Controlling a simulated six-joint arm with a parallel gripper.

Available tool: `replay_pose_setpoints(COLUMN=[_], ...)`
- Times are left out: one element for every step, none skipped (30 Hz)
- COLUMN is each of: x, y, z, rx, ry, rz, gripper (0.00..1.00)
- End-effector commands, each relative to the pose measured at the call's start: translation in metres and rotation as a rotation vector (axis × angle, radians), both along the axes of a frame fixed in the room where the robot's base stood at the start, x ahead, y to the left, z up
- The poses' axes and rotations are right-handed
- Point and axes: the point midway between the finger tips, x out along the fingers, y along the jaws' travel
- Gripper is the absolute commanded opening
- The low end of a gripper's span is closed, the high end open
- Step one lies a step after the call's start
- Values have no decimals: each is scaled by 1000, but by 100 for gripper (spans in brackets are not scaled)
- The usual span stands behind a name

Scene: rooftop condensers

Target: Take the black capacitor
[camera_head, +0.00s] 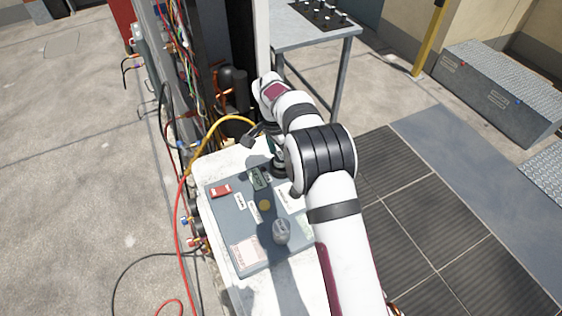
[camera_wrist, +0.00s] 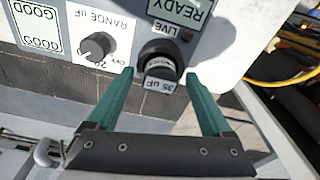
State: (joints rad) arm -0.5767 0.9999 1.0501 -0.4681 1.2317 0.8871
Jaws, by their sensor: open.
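A black capacitor (camera_wrist: 160,66) with a white label reading 35 uF shows in the wrist view. It sits on a grey panel, below a small lamp marked LIVE. My gripper (camera_wrist: 159,75) is open, with one teal finger on each side of the capacitor. There is a gap between each finger and the capacitor in this view, and I cannot tell how far the tips are from it in depth. In the head view my arm hides most of the gripper, and I cannot make out the capacitor clearly.
The panel (camera_head: 223,210) carries a clear-looking round piece (camera_head: 281,232) and a red block (camera_head: 221,191). A RANGE knob (camera_wrist: 95,46) is beside the capacitor. A yellow hose (camera_head: 222,123) and loose wires run close on the left. A metal table (camera_head: 290,35) stands behind.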

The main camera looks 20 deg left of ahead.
Motion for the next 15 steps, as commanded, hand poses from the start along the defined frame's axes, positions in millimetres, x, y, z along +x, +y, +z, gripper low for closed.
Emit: replay_pose_setpoints(x=[0,0,1,1,1,1,1,1,1,1,1,1,1,1,1], y=[0,0,0,0,0,0,0,0,0,0,0,0,0,0,0], z=[-4,-4,-5,-4,-4,-4,-4,-4,-4,-4,-4,-4,-4,-4,-4], rx=[0,0,1,1,1,1,1,1,1,1,1,1,1,1,1], ry=[0,0,-1,-1,-1,-1,-1,-1,-1,-1,-1,-1,-1,-1,-1], rz=[0,0,0,0,0,0,0,0,0,0,0,0,0,0,0], gripper=[84,84,84,84,84,84,84,79,71,66,61,53,48,43,35])
